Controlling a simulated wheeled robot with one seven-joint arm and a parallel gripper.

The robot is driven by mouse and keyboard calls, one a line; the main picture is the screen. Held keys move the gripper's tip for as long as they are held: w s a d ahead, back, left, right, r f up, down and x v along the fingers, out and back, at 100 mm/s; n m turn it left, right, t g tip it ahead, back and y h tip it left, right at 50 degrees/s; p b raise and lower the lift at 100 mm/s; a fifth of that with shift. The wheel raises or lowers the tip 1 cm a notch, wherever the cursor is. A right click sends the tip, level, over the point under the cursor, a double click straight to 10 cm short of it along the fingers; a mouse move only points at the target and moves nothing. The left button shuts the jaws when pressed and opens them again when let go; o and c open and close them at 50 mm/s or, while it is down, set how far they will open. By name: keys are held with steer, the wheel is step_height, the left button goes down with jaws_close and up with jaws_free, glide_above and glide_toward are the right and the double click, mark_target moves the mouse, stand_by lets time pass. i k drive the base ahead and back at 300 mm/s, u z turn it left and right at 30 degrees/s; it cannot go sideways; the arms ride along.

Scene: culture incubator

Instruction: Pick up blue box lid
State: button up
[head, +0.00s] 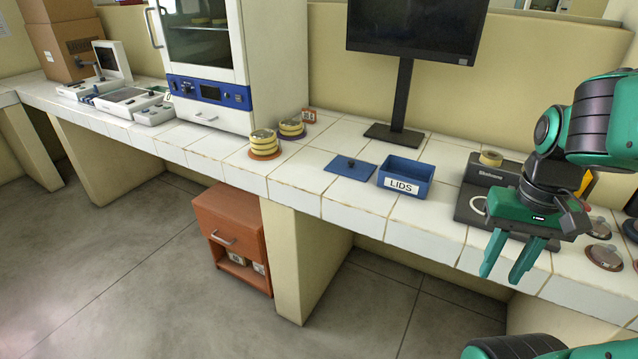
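My gripper (505,277) hangs at the right, in front of the counter's front edge, fingers pointing down. It is apart from the lid, well to its right. The fingers are parted with nothing seen between them.
A monitor (395,95) stands behind the box. Stacked dishes (264,142) and an incubator (205,65) are left of the lid. A dark device (493,172) is behind my gripper. An orange drawer cabinet (233,235) stands below the counter (295,180).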

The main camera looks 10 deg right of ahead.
mark_target(354, 169)
steer(key=u, duration=0.65)
steer(key=k, duration=0.8)
steer(key=u, duration=0.45)
steer(key=i, duration=1.3)
steer(key=z, duration=0.7)
steer(key=i, duration=0.95)
steer(key=z, duration=0.15)
